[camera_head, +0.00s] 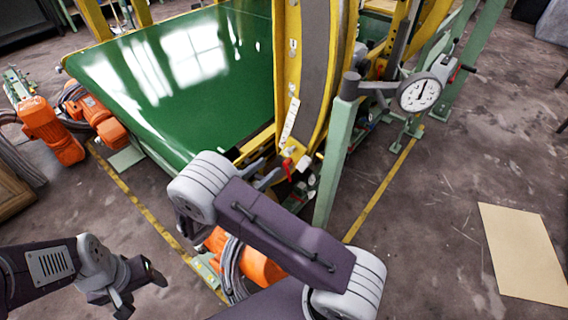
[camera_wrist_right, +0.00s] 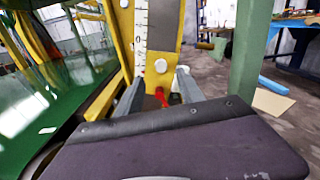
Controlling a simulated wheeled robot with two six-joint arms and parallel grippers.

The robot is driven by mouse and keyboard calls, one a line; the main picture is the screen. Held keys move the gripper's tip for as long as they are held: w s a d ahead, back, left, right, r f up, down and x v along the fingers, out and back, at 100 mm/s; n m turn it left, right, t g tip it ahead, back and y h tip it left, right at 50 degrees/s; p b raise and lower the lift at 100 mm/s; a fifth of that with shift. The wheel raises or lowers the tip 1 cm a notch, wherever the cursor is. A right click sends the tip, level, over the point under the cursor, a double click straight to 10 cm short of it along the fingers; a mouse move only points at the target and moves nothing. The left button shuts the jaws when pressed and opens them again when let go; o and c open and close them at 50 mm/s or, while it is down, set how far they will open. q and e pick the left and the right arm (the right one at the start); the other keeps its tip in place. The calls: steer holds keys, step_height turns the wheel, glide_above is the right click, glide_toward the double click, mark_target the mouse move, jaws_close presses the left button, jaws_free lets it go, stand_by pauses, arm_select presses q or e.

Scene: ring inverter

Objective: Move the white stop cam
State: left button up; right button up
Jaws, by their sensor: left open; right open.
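A small white block (camera_head: 303,163), which may be the white stop cam, sits at the lower end of the yellow ring frame (camera_head: 287,75), beside a red lever (camera_head: 287,163). In the right wrist view a round white piece (camera_wrist_right: 161,66) is on the yellow plate, above the red lever (camera_wrist_right: 175,98); I cannot tell if it is the same part. My right gripper (camera_wrist_right: 158,88) is open, its fingers pointing at the plate on either side of the red lever. In the head view my right arm partly hides this gripper. My left gripper (camera_head: 138,288) is open and empty, low at the left.
A green post (camera_head: 336,160) carrying a dial gauge (camera_head: 420,93) stands just right of the ring. A green belt (camera_head: 180,75) lies to the left. Orange motors (camera_head: 52,130) stand at the far left. A cardboard sheet (camera_head: 522,250) lies on open floor at the right.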

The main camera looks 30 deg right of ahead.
mark_target(286, 154)
steer(key=x, duration=0.7)
steer(key=shift+d, duration=0.4)
jaws_close()
stand_by(0.8)
